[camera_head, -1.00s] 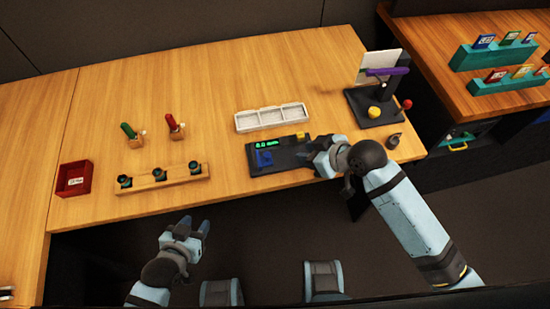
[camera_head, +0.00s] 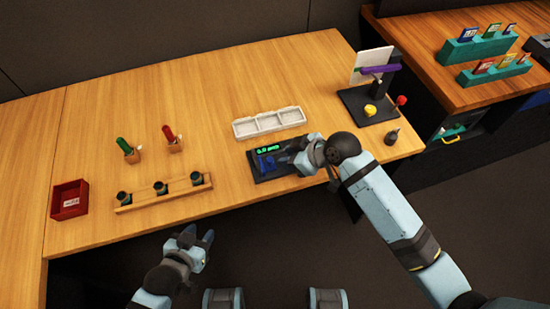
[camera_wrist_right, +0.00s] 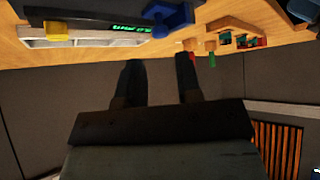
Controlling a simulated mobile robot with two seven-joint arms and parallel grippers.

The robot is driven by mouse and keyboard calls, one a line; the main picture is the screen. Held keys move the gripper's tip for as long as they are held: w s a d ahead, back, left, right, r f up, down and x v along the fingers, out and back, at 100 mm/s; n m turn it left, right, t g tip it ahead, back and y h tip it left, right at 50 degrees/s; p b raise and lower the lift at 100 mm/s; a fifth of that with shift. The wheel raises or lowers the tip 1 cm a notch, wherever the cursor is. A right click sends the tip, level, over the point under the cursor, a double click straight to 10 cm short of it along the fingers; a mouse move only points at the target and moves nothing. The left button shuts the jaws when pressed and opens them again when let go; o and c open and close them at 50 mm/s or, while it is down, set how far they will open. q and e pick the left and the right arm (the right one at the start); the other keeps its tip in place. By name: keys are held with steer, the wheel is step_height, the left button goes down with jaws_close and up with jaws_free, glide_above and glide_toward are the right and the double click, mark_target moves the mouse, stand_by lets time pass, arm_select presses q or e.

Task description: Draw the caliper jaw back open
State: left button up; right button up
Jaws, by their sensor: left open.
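The caliper is a dark flat device (camera_head: 258,173) near the table's front edge, with a green lit display (camera_head: 268,149) and a blue jaw piece (camera_head: 266,162) at its left part. My right gripper (camera_head: 288,158) is over the caliper's right part, just right of the blue piece, and hides that end. In the right wrist view its two fingers (camera_wrist_right: 157,80) stand apart with nothing between them, and the blue piece (camera_wrist_right: 172,18) is beyond the fingertips. Contact cannot be told. My left gripper (camera_head: 199,236) is open and empty, off the table's front edge.
A white compartment tray (camera_head: 269,122) lies behind the caliper. A wooden rack (camera_head: 150,198) with dark sockets and a red bin (camera_head: 69,200) are to the left. A black stand (camera_head: 368,108) with a purple bar and a small dark knob (camera_head: 391,138) are to the right.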

mark_target(272, 160)
steer(key=x, duration=0.6)
steer(key=shift+c, duration=0.4)
